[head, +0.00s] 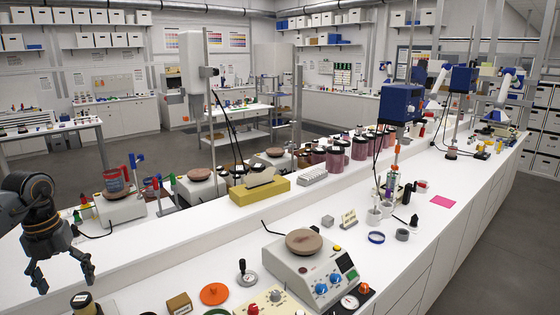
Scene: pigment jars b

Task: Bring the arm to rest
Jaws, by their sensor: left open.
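My left gripper (62,281) hangs at the left edge of the head view, fingers pointing down. Its fingers are spread apart and nothing is between them. It is above the near left part of the white bench (150,275), left of and higher than a dark-capped jar (84,304) at the bottom edge. My right gripper is not in the view.
A hotplate-like device (308,272) with a brown disc on top stands mid-bench. An orange lid (214,294) and a small brown box (179,304) lie near the front. A pink sheet (443,202) lies on clear bench at right.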

